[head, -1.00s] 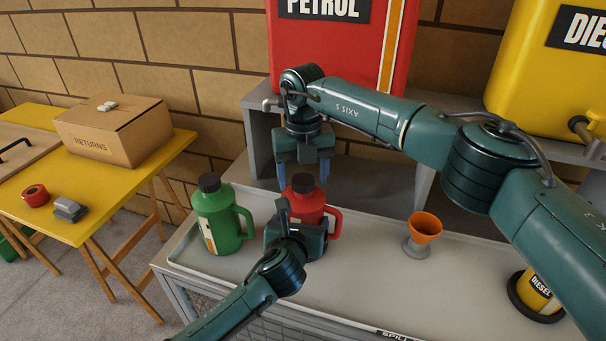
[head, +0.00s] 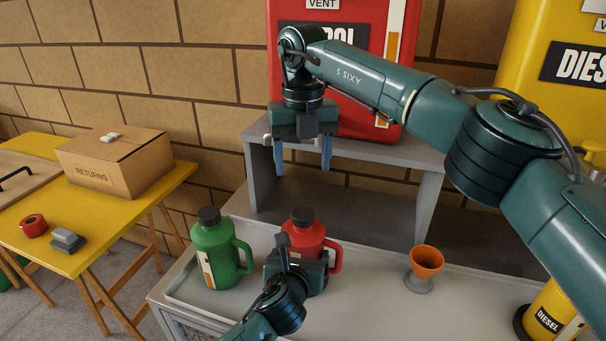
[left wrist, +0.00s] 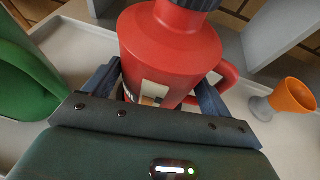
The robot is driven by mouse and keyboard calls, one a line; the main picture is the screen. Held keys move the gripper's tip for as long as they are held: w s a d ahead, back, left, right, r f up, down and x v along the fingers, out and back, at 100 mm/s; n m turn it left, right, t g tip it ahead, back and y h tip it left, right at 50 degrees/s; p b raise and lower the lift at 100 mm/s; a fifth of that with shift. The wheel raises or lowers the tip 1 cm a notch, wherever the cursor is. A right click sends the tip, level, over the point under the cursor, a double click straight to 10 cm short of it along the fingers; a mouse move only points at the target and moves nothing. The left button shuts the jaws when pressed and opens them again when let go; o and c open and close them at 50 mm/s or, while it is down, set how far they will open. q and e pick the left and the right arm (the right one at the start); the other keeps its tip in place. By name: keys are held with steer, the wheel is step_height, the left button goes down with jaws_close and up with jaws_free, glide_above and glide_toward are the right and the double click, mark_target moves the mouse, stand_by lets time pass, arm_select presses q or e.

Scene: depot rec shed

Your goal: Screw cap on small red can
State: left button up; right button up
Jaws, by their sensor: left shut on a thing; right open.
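The small red can (head: 304,235) stands upright on the grey bench tray, with a black cap (head: 303,214) on its neck. Whether the cap is tight cannot be told. My left gripper (head: 299,262) is shut around the can's body from the front. In the left wrist view its fingers lie on both sides of the red can (left wrist: 170,50), and only the lower edge of the dark cap (left wrist: 195,4) shows. My right gripper (head: 302,166) is open and empty, pointing down above the cap with a clear gap.
A green can (head: 215,255) with a dark cap stands close left of the red can. An orange funnel (head: 426,260) stands to the right. A grey shelf (head: 395,152) carries a red petrol tank (head: 345,120) behind. A yellow diesel can (head: 545,315) is at the far right.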

arm_select(q)
steer(key=o, duration=1.8)
steer(key=shift+c, duration=0.2)
steer(key=p+v, duration=0.1)
steer(key=v, duration=1.2)
steer(key=shift+s, duration=0.1)
